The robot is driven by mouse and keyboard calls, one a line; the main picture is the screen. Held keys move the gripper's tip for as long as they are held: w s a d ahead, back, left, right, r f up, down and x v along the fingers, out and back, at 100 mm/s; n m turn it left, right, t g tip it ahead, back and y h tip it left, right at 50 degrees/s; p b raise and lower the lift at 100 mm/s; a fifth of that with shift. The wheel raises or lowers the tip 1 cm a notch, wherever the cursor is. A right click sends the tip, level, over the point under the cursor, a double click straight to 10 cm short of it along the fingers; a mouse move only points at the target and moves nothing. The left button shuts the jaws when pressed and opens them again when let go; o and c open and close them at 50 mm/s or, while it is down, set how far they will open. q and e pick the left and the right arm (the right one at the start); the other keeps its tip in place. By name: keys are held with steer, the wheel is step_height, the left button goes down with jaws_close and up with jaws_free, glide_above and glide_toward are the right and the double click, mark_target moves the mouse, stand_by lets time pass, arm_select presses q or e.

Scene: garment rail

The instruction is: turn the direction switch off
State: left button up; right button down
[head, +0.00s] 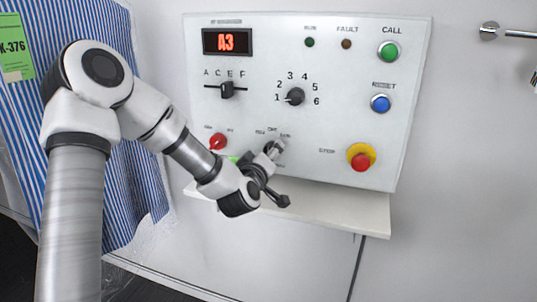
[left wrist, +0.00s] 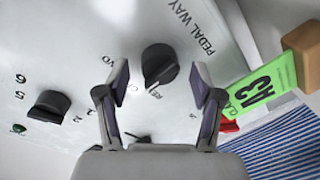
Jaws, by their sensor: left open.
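The direction switch is a round black knob (left wrist: 160,64) on the white control panel, with small labels around it. In the left wrist view its light mark seems to face the label that looks like REV. In the head view the knob is mostly hidden by my left gripper (head: 276,172). In the left wrist view my left gripper (left wrist: 160,76) is open and empty, with one fingertip on each side of the knob. I cannot tell whether the fingers touch it. My right gripper is in neither view.
Close by are a red knob (head: 217,142) and the numbered selector (head: 295,97). A yellow-ringed red stop button (head: 361,157) is to the right. A shelf (head: 340,212) juts out below. A green A3 tag (left wrist: 262,84) stands by a wooden block (left wrist: 304,55). Striped cloth (head: 130,190) hangs left.

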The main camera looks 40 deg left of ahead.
arm_select(q)
steer(key=v, duration=0.7)
steer(key=shift+s, duration=0.1)
steer(key=d+f+m+g, duration=0.1)
steer(key=f, duration=0.3)
steer(key=d+f+m+g+h+p, duration=0.1)
steer(key=f, duration=0.3)
steer(key=s+d+f+m+p, duration=0.1)
steer(key=f, duration=0.3)
steer(key=shift+d+f+g+h, duration=0.15)
steer(key=shift+f+g+h, duration=0.1)
steer(key=shift+g+h, duration=0.15)
steer(key=s+d+f+m+g+h+p, duration=0.1)
steer(key=s+d+f+m+g, duration=0.15)
steer(key=f, duration=0.35)
steer(key=s+d+f+m+g+h+p, duration=0.1)
steer(key=s+d+f+m, duration=0.15)
steer(key=f, duration=0.45)
steer(key=s+d+f+m+g+h, duration=0.1)
steer(key=s+d+f+g, duration=0.2)
steer(key=s, duration=0.4)
steer(key=s+d+f+m+g+h, duration=0.1)
steer(key=s+d+f+m+g, duration=0.1)
steer(key=s+f, duration=0.4)
steer(key=s+d+f+m+g+h, duration=0.1)
steer(key=s+d+f+g, duration=0.3)
steer(key=s, duration=0.4)
steer(key=shift+s+f+m+g+p, duration=0.3)
steer(key=shift+f+m+g+p, duration=0.1)
steer(key=shift+f+m, duration=0.15)
